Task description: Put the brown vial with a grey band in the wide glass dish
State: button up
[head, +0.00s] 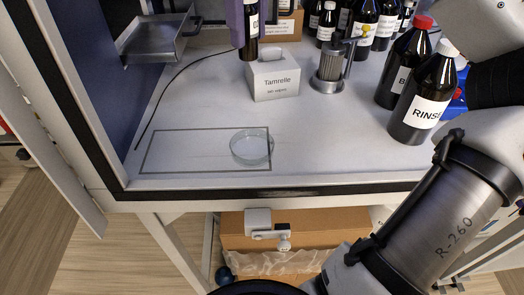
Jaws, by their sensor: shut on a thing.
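My gripper (250,20) shows only in part at the top edge, as purple fingers. It is shut on a brown vial (251,48) with a pale label, held upright between the fingers. The vial's upper part is cut off by the frame, and I cannot clearly make out a grey band. The wide glass dish (252,147) is clear and shallow. It sits on the white worktop near the front edge, at the right end of a dark rectangular outline, and looks empty. The vial is above and behind it in the picture, apart from it.
A white Tamrelle wipes box (275,80) stands just below the vial. Right of it are a metal cylinder (329,72) and tall brown bottles (424,100). More bottles stand at the back. A metal tray (158,38) is on the left wall. The worktop (200,105) left of the box is clear.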

notch_tip(320, 180, down, 20)
jog(key=shift+p, duration=0.65)
jog(key=shift+f, duration=0.2)
jog(key=o, duration=0.9)
jog(key=shift+o, duration=0.2)
notch_tip(320, 180, up, 12)
jog(key=b, duration=0.1)
jog(key=shift+r, duration=0.25)
